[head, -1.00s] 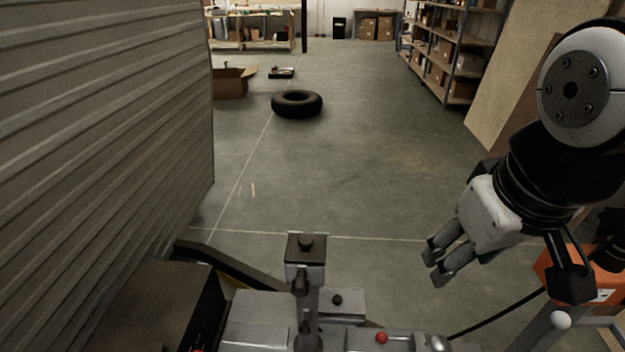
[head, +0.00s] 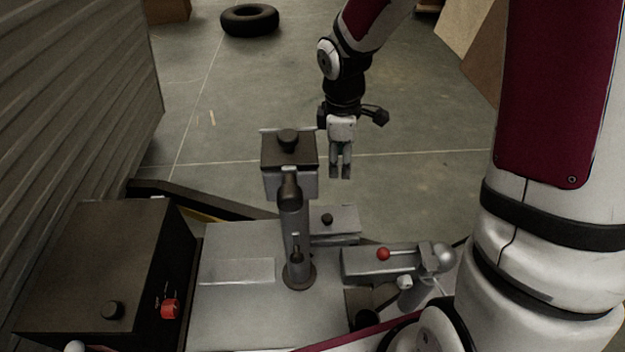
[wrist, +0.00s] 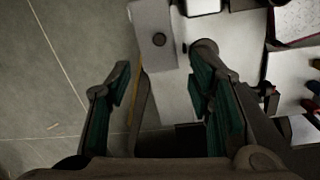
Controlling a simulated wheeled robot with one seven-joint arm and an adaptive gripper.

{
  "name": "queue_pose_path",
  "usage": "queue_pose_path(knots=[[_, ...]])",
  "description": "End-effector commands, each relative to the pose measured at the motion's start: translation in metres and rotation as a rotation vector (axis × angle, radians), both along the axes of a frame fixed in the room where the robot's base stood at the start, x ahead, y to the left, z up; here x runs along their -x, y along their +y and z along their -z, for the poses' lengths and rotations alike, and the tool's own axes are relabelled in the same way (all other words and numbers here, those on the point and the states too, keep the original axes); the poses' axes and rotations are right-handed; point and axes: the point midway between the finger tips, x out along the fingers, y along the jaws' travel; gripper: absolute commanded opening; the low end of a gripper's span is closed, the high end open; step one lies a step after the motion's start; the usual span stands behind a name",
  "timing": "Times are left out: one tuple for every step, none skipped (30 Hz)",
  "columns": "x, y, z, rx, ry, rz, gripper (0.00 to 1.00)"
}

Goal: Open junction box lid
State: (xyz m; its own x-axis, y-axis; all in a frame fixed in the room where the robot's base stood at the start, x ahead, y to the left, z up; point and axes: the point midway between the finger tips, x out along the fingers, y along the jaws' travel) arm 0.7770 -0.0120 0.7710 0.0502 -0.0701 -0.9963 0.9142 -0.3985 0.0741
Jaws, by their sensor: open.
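A small grey box (head: 345,217) with a black knob on its lid, which looks like the junction box, sits on the metal frame just right of the upright jack post. Its lid looks shut. In the wrist view the box (wrist: 150,22) and its knob show beyond the fingertips. My gripper (head: 341,172) points down, open and empty, right of the jack head. In the wrist view its green-padded fingers (wrist: 160,85) stand apart with nothing between them. It touches nothing that I can see.
The jack post (head: 294,230) carries a head box (head: 288,150) with a black knob, close left of my gripper. A black box (head: 90,260) with a red switch stands left. A coupler (head: 375,262) with a red ball lies right. The floor beyond is clear up to a tire (head: 249,20).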

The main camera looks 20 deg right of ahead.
Motion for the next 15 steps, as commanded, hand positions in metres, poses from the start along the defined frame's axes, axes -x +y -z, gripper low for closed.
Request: queue_pose_path(knots=[[-0.008,0.002,0.029,-0.012,0.018,-0.038,0.48],[-0.011,0.003,0.041,-0.018,0.025,-0.064,0.48],[-0.015,0.005,0.055,-0.026,0.034,-0.094,0.48],[-0.017,0.006,0.064,-0.033,0.039,-0.114,0.48],[-0.020,0.007,0.073,-0.038,0.042,-0.133,0.48],[-0.022,0.008,0.083,-0.045,0.047,-0.155,0.48],[-0.024,0.009,0.089,-0.050,0.050,-0.169,0.48],[-0.025,0.010,0.094,-0.053,0.053,-0.181,0.48],[-0.027,0.011,0.100,-0.057,0.055,-0.193,0.48],[-0.027,0.011,0.103,-0.060,0.057,-0.201,0.48],[-0.028,0.012,0.106,-0.062,0.057,-0.208,0.48],[-0.029,0.012,0.109,-0.064,0.058,-0.213,0.48],[-0.029,0.012,0.111,-0.064,0.058,-0.216,0.48],[-0.029,0.013,0.114,-0.066,0.058,-0.218,0.48],[-0.029,0.013,0.118,-0.066,0.058,-0.219,0.48]])
